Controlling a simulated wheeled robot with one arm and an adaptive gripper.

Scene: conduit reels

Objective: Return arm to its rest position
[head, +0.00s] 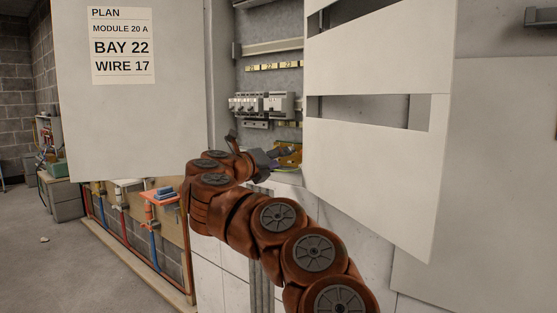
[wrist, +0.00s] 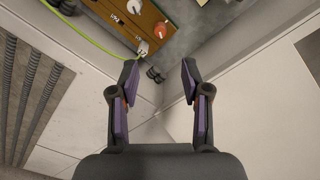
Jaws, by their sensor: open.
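My brown arm reaches up from the lower right of the head view to the open electrical cabinet. My gripper (head: 268,158) is at the cabinet's lower edge, small and partly hidden by my wrist. In the wrist view my gripper (wrist: 159,80) has its two dark fingers spread, with nothing between them. An orange-brown board (wrist: 138,22) with terminals and a green-yellow wire (wrist: 82,38) lies beyond the fingertips. The same board (head: 290,153) shows beside the gripper in the head view.
A row of breaker modules (head: 262,104) sits on a rail above my gripper. A white slotted cover panel (head: 385,60) stands at right. A door with a plan sheet (head: 123,45) is at left, reading bay 22, wire 17. Open floor (head: 60,270) lies lower left.

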